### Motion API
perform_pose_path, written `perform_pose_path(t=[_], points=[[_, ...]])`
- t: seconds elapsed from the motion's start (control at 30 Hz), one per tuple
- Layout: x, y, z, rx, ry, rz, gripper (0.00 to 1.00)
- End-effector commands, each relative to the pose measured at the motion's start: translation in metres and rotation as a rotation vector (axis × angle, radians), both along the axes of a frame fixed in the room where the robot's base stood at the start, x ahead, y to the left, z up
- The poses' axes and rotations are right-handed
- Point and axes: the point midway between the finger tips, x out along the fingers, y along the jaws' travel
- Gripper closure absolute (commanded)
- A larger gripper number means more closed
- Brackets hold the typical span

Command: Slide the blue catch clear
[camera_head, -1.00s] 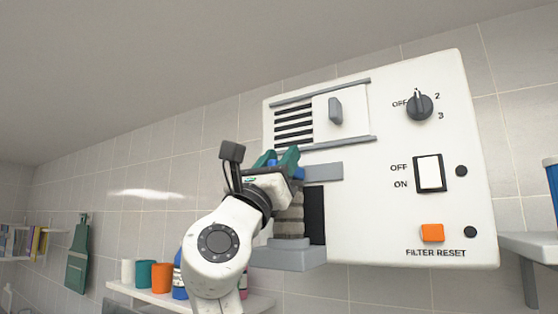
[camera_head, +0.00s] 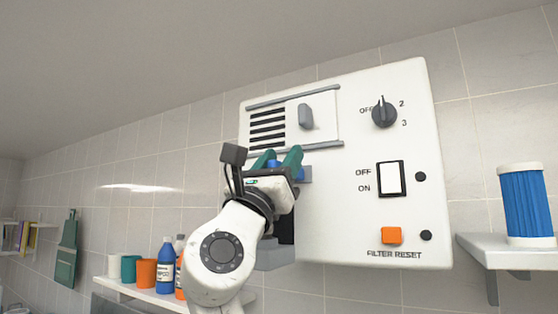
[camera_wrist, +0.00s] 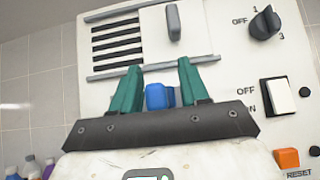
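In the head view my gripper (camera_head: 277,160) covers most of the catch (camera_head: 272,164). Whether the fingers touch it cannot be told. My wrist hides the area below the catch.
A blue pleated filter (camera_head: 525,205) stands on the right shelf (camera_head: 500,248). Cups and bottles (camera_head: 165,265) stand on the lower left shelf.

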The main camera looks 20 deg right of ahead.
Motion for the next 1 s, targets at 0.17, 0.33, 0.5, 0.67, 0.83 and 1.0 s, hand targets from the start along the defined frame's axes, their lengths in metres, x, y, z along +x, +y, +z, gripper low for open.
perform_pose_path(t=[0.17, 0.33, 0.5, 0.67, 0.83, 1.0], points=[[0.0, 0.0, 0.0, 0.001, -0.001, 0.0, 0.55], [0.0, 0.0, 0.0, 0.0, -0.001, 0.001, 0.55], [-0.004, 0.006, -0.009, 0.0, -0.001, 0.002, 0.55], [-0.015, 0.022, -0.031, 0.0, 0.001, 0.005, 0.55], [-0.029, 0.042, -0.054, -0.002, 0.001, 0.004, 0.55], [-0.039, 0.055, -0.07, 0.0, 0.001, 0.002, 0.55]])
